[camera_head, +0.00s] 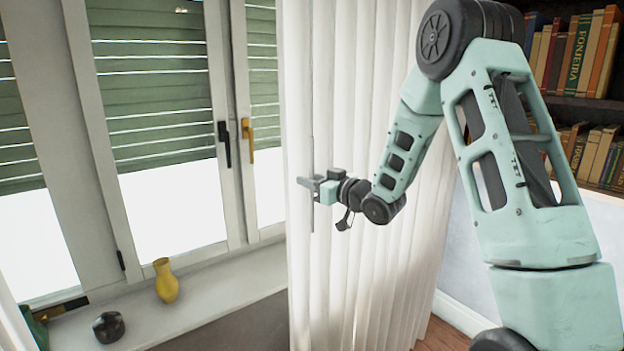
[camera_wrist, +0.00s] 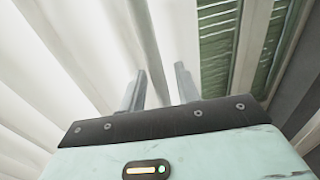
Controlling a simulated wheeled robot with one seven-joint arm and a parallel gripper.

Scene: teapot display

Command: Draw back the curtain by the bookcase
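The white curtain (camera_head: 345,70) hangs in pleats from top to bottom between the window and the bookcase (camera_head: 590,105). Its left edge overlaps the right window pane. My gripper (camera_head: 309,190) is in front of the curtain, close to that left edge, at about mid-height of the picture. In the wrist view my gripper (camera_wrist: 160,70) has its two fingers apart. Pale curtain folds (camera_wrist: 85,45) fill the left and middle there, behind and around the fingers. I cannot tell whether any cloth lies between the fingers or touches them.
The window (camera_head: 155,120) has green shutters, a black handle (camera_head: 224,144) and a brass handle (camera_head: 248,140). A yellow vase (camera_head: 166,281) and a dark round pot (camera_head: 109,327) stand on the sill (camera_head: 190,310). Wooden floor (camera_head: 445,335) shows below the curtain's right side.

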